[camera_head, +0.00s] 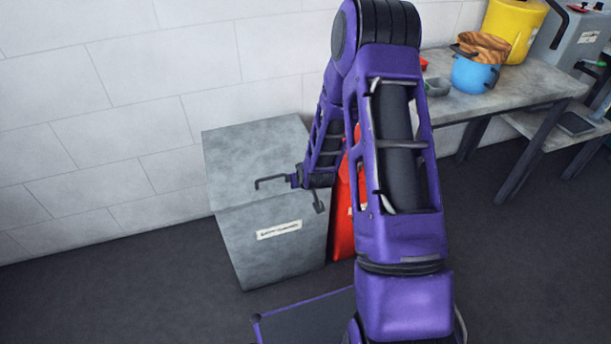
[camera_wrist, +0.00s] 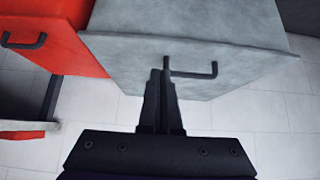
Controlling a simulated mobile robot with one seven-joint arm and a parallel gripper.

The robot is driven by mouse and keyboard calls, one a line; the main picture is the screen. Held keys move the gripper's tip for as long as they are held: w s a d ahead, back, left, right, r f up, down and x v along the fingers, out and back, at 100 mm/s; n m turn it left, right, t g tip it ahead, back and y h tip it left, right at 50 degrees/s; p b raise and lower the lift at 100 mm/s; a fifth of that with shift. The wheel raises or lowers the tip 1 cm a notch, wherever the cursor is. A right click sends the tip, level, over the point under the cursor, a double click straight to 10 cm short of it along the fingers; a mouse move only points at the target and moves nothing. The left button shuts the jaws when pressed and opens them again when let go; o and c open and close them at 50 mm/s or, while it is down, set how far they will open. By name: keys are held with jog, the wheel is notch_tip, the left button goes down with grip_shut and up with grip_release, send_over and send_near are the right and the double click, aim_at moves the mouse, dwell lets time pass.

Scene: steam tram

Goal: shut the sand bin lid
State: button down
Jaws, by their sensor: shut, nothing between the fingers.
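The sand bin (camera_head: 268,258) is a grey box with a label on its front, standing against the wall in the head view. Its grey lid (camera_head: 250,150) lies over the top, and I see no gap along the front edge. The lid also shows in the wrist view (camera_wrist: 125,60), with a dark bar handle (camera_wrist: 200,75). My gripper (camera_head: 294,180) is shut and empty at the lid's handle (camera_head: 268,181). In the wrist view its fingertips (camera_wrist: 165,75) overlap one end of the handle; whether they touch it I cannot tell.
A red container (camera_head: 344,215) stands close beside the bin, partly hidden by my arm. A workbench (camera_head: 520,90) on the right holds a blue pot (camera_head: 474,75) and a yellow container (camera_head: 512,25). The floor left of the bin is clear.

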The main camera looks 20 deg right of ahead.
jog(key=p+v, duration=0.1)
jog(key=v, duration=1.1)
jog(key=shift+s+r+p, duration=0.2)
jog(key=shift+s+p, duration=0.05)
jog(key=shift+p, duration=0.05)
